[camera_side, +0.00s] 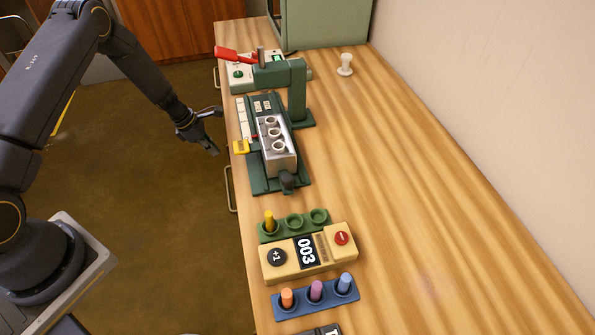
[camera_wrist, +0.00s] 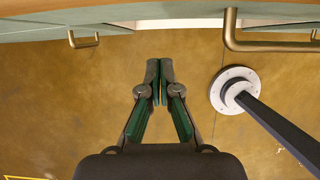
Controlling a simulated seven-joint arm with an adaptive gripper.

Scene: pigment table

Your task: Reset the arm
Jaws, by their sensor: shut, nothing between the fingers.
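My gripper (camera_side: 211,131) hangs over the floor, left of the table's edge, in the side view. In the wrist view my gripper (camera_wrist: 160,82) points at the brown floor with its two green-lined fingers together. Nothing is between the fingertips. My gripper is apart from the table and touches nothing that I can see.
The wooden table (camera_side: 400,170) holds a green press (camera_side: 297,90) with a metal block (camera_side: 277,145), a green rack (camera_side: 294,222), a tan counter box (camera_side: 280,262) reading 003, and a blue rack (camera_side: 318,300) of coloured sticks. A white knob (camera_side: 345,65) stands behind. Table's right side is clear.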

